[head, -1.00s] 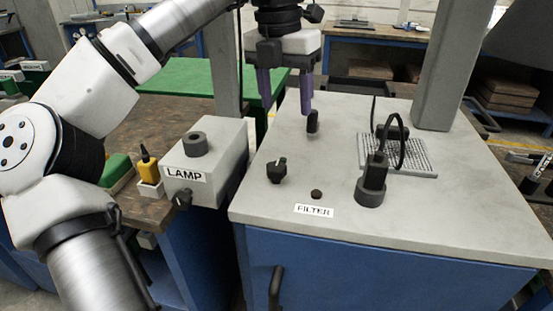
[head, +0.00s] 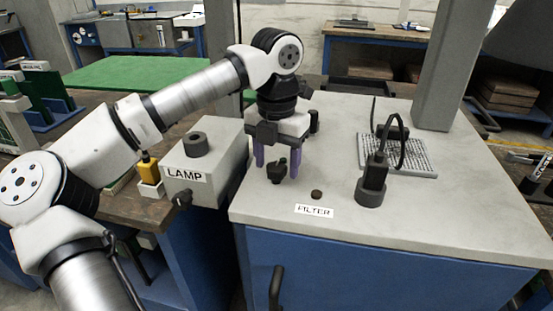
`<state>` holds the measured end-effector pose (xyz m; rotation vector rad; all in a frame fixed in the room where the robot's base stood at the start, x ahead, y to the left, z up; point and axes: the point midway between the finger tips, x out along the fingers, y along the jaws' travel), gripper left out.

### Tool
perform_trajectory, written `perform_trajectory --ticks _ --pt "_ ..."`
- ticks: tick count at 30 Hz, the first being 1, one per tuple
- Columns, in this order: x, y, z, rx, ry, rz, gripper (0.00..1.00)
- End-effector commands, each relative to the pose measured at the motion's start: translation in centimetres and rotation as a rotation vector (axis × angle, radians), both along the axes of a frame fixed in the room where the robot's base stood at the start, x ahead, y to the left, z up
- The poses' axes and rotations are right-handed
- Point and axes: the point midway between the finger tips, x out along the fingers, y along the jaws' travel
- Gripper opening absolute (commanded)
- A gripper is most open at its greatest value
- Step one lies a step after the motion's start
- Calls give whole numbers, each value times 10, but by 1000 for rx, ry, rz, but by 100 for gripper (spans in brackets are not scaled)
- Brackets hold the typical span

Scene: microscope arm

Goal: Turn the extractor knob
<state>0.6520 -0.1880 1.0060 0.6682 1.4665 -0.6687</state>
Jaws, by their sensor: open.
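My gripper (head: 276,171) is open, with its two purple fingers pointing down over the grey top of the blue cabinet. A black knob (head: 277,172) on the left part of that top shows between the fingers. I cannot tell whether the fingers touch it or stand behind it. A second black knob (head: 314,121) stands farther back, partly hidden by my gripper. No label reading extractor can be made out, so I cannot tell which knob is the extractor's.
A small dark button (head: 316,194) sits above the FILTER label (head: 314,211). A black upright fixture (head: 371,186) stands to the right, before a perforated plate (head: 422,163). The grey LAMP box (head: 222,160) is at the left. The front right of the top is clear.

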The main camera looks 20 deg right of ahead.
Motion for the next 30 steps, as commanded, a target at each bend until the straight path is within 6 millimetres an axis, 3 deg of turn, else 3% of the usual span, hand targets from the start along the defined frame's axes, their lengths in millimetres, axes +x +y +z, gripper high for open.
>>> perform_trajectory --ticks 9,20,30 --pt "0 0 -3 -1 -1 0 59" --pt "0 0 -3 -1 -1 -1 14" --pt "0 0 -2 -1 -1 -56 14"
